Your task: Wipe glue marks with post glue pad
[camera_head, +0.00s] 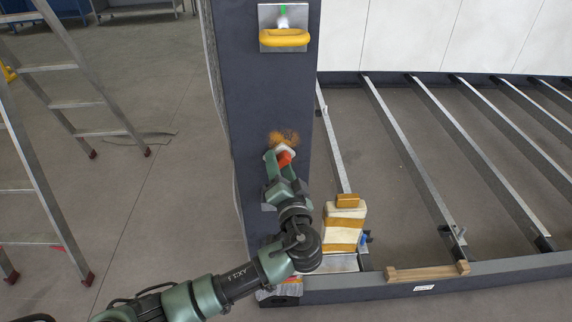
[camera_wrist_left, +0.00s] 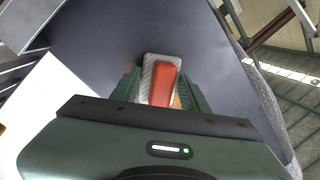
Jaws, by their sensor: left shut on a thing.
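My left gripper (camera_head: 283,166) is shut on the glue pad (camera_head: 285,157), which has an orange handle on a pale grey plate. The pad is at the front face of the dark grey post (camera_head: 250,85); I cannot tell whether it touches. An orange-brown glue mark (camera_head: 286,136) shows on the post just above the pad. In the left wrist view the pad (camera_wrist_left: 163,80) sits between the two green fingers, its handle toward the camera. A small brown patch shows beside the handle. Part of the post is hidden behind my left arm. My right gripper is not in view.
A yellow handle on a metal plate (camera_head: 284,38) is fixed higher on the post. A white and amber striped object (camera_head: 343,232) stands right of my arm. Metal beams (camera_head: 410,155) cross the frame floor at right. A ladder (camera_head: 75,60) stands at left.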

